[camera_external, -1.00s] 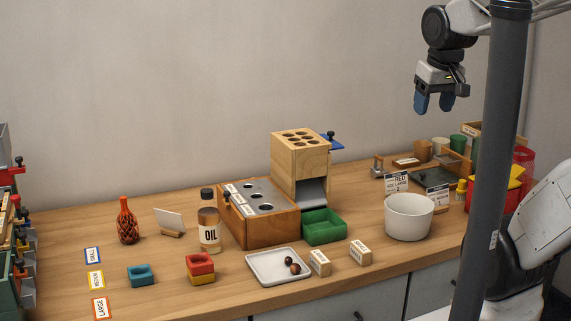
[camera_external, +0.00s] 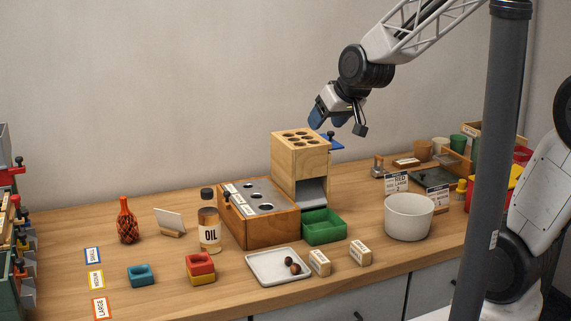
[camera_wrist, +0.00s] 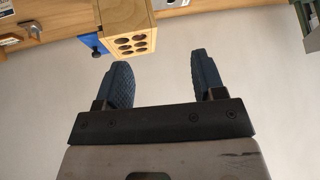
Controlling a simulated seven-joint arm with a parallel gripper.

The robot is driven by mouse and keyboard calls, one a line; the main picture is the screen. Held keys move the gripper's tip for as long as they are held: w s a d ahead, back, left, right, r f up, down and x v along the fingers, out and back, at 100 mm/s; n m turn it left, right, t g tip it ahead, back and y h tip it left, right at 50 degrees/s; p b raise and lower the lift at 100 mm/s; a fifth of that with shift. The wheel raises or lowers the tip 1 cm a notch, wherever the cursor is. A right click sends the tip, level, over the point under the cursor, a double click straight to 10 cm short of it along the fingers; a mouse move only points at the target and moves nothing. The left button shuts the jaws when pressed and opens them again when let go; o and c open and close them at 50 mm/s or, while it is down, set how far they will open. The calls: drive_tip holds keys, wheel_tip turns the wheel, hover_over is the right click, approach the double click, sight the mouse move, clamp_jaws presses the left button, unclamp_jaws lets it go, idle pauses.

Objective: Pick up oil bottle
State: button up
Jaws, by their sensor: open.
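The oil bottle (camera_external: 209,222) stands upright on the wooden table in the external view, with a dark cap and a white label reading OIL. It is just left of the wooden box with a grey holed top (camera_external: 259,215). My gripper (camera_external: 328,122) is open and empty, high in the air above the tall wooden block with holes (camera_external: 301,156), up and to the right of the bottle. In the wrist view its two blue fingers (camera_wrist: 165,82) are spread apart with nothing between them. The bottle is not visible in the wrist view.
A red-and-black bottle (camera_external: 128,221) and a white card on a stand (camera_external: 170,221) are left of the oil bottle. Red and yellow stacked trays (camera_external: 200,268), a white tray with chestnuts (camera_external: 264,268) and a green tray (camera_external: 324,228) lie nearby. A white bowl (camera_external: 409,217) stands right.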

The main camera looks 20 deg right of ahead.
drive_tip(key=w+a+f+t+y, duration=0.1)
drive_tip(key=w+a+f, duration=0.25)
drive_tip(key=a, duration=0.35)
drive_tip(key=w+a+f+t, duration=0.2)
drive_tip(key=a+f, duration=0.2)
drive_tip(key=a, duration=0.2)
drive_tip(key=n+t, duration=0.2)
drive_tip(key=t, duration=0.1)
approach(210, 194)
drive_tip(key=shift+y, duration=0.4)
drive_tip(key=x, duration=0.3)
drive_tip(key=d+x, duration=0.1)
drive_tip(key=x, duration=0.1)
drive_tip(key=shift+w, duration=0.45)
drive_tip(key=shift+s+a+f, duration=0.15)
drive_tip(key=shift+a+f, duration=0.05)
drive_tip(key=shift+a, duration=0.15)
drive_tip(key=shift+x, duration=1.3)
drive_tip(key=shift+x, duration=2.65)
drive_tip(key=shift+d, duration=0.1)
